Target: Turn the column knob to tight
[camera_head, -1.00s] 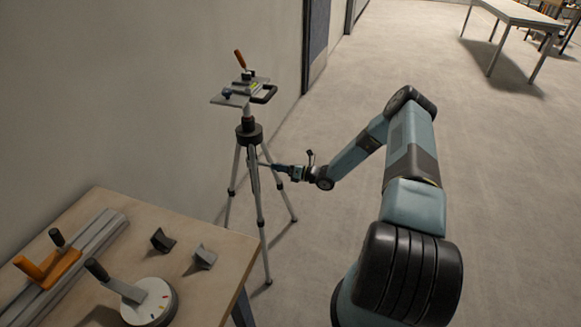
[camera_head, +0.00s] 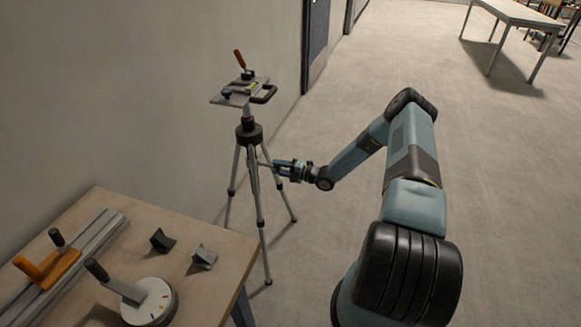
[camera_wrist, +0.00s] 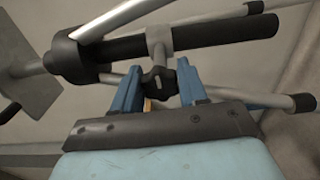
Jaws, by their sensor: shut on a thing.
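The tripod (camera_head: 249,135) stands on the floor by the wall, its plate and orange-handled lever (camera_head: 240,60) on top. My gripper (camera_head: 276,166) reaches in from the right, at the column below the tripod's dark collar. In the wrist view the black column knob (camera_wrist: 159,79) sits on a grey clamp (camera_wrist: 159,40) around the dark column tube (camera_wrist: 220,38). The two blue fingers of my gripper (camera_wrist: 158,84) stand on either side of the knob and are shut on it.
A wooden workbench (camera_head: 215,268) stands at the lower left, with a round dial (camera_head: 152,303), a metal rail (camera_head: 95,245) and two small dark blocks. The wall is close behind the tripod. The floor to the right is open, with a table (camera_head: 525,15) far off.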

